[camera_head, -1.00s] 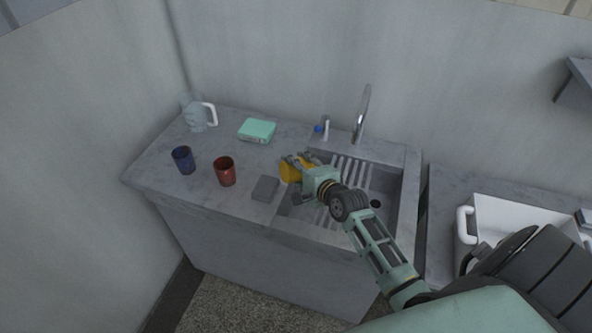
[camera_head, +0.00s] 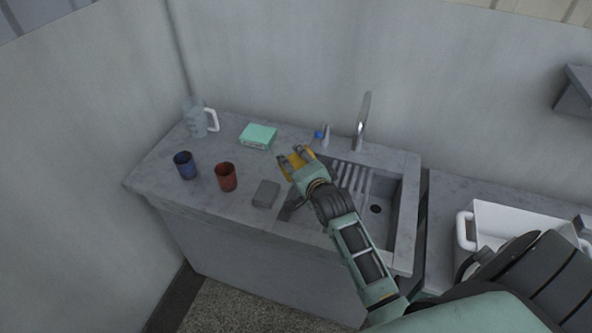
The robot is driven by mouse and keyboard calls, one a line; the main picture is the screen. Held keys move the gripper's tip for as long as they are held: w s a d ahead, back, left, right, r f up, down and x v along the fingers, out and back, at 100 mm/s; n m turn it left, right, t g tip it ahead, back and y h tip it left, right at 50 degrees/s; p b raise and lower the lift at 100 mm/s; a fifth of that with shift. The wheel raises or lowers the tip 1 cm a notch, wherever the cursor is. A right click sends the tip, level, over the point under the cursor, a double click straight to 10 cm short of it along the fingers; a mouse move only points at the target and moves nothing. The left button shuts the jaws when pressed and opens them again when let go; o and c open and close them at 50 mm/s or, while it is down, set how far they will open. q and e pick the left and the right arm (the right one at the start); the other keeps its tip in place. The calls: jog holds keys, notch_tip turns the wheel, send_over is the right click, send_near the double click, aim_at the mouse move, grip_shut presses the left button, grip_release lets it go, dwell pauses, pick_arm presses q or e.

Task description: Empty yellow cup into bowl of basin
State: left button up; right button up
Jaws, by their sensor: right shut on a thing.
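The yellow cup (camera_head: 285,164) is in the grip of my right gripper (camera_head: 295,160), at the left edge of the basin (camera_head: 393,212). The fingers cover much of the cup, so I cannot tell its tilt or what is inside it. The basin has a ribbed drainer part (camera_head: 352,177) and a bowl with a dark drain (camera_head: 376,209). My right forearm hides the front left part of the basin. My left gripper is not in view.
A red cup (camera_head: 226,178), a blue cup (camera_head: 185,166), a grey block (camera_head: 266,194), a green box (camera_head: 258,136) and a clear jug (camera_head: 197,120) stand on the counter to the left. The tap (camera_head: 361,122) rises behind the basin. A white tub (camera_head: 500,215) stands at right.

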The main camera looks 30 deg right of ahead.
aim_at(293, 158)
jog(key=shift+d+r, duration=0.1)
jog(key=shift+r, duration=0.2)
jog(key=shift+r+n+h, duration=0.2)
jog(key=shift+n+h, duration=0.2)
jog(key=shift+n, duration=0.1)
jog(key=shift+a+r+n+h+b, duration=0.35)
jog(key=shift+r+n+h+b, duration=0.25)
jog(key=shift+n+b, duration=0.4)
jog(key=shift+a+r+n+h+b, duration=0.3)
jog(key=shift+r+n+h+b, duration=0.2)
jog(key=shift+r+n+b, duration=0.25)
jog(key=n+b, duration=0.1)
jog(key=a+r+n+t+h+b, duration=0.1)
jog(key=shift+r+n, duration=0.2)
jog(key=shift+n, duration=0.15)
jog(key=shift+w+a+r+n+t+h+b, duration=0.1)
jog(key=shift+a+r+n+t+h+b, duration=0.4)
jog(key=shift+n+b, duration=0.7)
jog(key=shift+a+r+n+t+b, duration=0.35)
jog(key=shift+r+n+b, duration=0.2)
jog(key=shift+r+n, duration=0.3)
jog(key=shift+f, duration=0.1)
